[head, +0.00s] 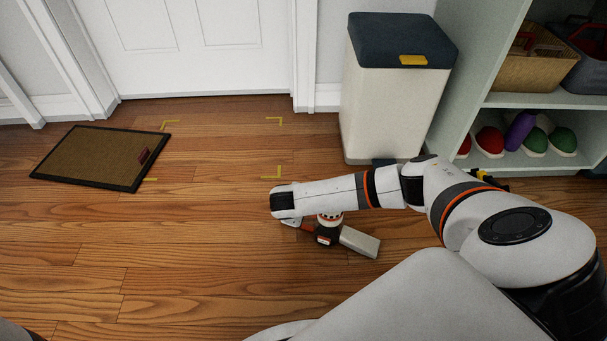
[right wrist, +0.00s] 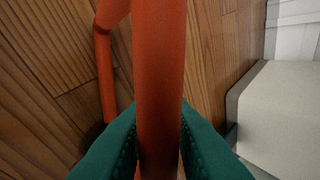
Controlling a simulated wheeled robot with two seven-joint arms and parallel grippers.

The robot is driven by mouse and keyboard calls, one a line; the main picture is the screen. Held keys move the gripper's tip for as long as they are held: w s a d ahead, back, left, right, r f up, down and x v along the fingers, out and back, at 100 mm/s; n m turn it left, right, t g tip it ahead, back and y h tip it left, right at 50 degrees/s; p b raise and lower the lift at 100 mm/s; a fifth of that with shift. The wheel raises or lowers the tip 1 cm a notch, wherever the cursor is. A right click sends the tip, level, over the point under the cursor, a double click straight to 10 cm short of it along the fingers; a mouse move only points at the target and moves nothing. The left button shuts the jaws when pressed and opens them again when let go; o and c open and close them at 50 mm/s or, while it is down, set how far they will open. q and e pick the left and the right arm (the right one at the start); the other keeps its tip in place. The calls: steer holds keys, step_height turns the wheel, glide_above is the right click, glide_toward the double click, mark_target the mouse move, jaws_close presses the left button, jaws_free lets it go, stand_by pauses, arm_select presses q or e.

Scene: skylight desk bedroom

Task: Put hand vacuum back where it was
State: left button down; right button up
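The hand vacuum, with a grey nozzle, a dark and white body and red parts (head: 328,232), is low over the wooden floor, partly hidden under my right forearm; I cannot tell whether it touches the floor. In the right wrist view its orange-red handle (right wrist: 160,60) runs between the green fingers of my right gripper (right wrist: 159,112), which press on both sides of it. In the head view my right wrist hides this grip. Yellow corner marks (head: 275,173) outline a rectangle on the floor before the door. My left gripper is out of view.
A brown doormat (head: 85,162) with a dark border and a small dark red item lies beside the marks. A cream bin (head: 390,100) with a dark lid stands at the right, beside a shelf (head: 545,99) with baskets and shoes. Floor within the marks is clear.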

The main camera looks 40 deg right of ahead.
steer(key=o, duration=0.3)
steer(key=shift+r, duration=0.15)
